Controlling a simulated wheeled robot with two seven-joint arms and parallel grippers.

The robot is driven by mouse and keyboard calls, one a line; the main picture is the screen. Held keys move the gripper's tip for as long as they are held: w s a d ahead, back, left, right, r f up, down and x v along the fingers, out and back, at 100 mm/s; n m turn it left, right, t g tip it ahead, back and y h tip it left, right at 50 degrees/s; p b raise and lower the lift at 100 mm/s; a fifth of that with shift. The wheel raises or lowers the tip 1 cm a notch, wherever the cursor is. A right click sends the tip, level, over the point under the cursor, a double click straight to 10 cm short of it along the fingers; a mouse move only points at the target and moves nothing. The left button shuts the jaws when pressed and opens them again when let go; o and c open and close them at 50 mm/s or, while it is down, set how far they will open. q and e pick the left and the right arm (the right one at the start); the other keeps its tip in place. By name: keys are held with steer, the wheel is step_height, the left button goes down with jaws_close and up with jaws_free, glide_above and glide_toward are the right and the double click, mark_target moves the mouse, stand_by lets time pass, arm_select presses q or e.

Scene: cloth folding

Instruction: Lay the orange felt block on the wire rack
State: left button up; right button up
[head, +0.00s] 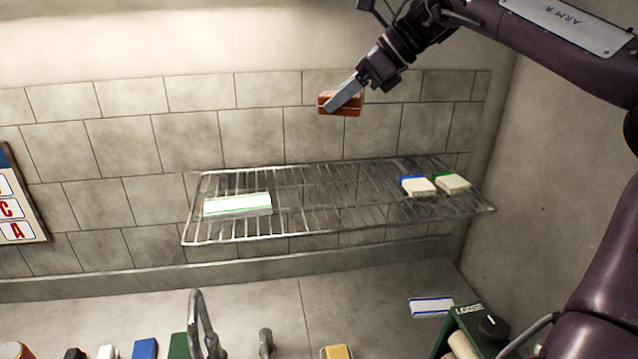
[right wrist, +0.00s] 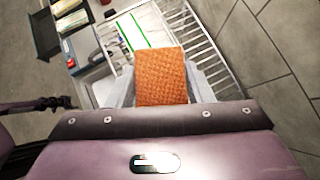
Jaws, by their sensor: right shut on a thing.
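The orange felt block (head: 353,106) is held up in the air in front of the tiled wall, above the wire rack (head: 300,186). My right gripper (head: 343,97) is shut on it, coming in from the upper right. In the right wrist view the block (right wrist: 161,76) sits between the two grey fingers, with part of the rack (right wrist: 195,40) behind and below it. Block and rack are clearly apart. My left gripper is not in either view.
On the rack lie a white-and-green block (head: 238,205) at the left, and a blue-edged block (head: 417,186) and a green-edged block (head: 452,183) at the right. The rack's middle is bare. A tap (head: 203,325) and several small items stand below.

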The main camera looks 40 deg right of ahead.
mark_target(350, 115)
steer(key=shift+s+f+p, duration=0.3)
steer(key=shift+s+f, duration=0.75)
steer(key=shift+f, duration=0.2)
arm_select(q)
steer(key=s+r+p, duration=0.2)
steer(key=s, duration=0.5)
arm_select(e)
step_height(350, 115, down, 10)
steer(key=shift+s+f, duration=0.15)
steer(key=shift+f, duration=0.1)
steer(key=shift+d+f, duration=0.15)
steer(key=shift+f, duration=0.8)
steer(key=shift+s+f, duration=0.15)
steer(key=shift+f, duration=0.15)
step_height(350, 115, down, 3)
steer(key=shift+s+f+b, duration=0.1)
steer(key=shift+b, duration=0.95)
steer(key=shift+f, duration=0.1)
steer(key=o, duration=0.6)
steer(key=shift+c, duration=0.2)
steer(key=o, duration=0.4)
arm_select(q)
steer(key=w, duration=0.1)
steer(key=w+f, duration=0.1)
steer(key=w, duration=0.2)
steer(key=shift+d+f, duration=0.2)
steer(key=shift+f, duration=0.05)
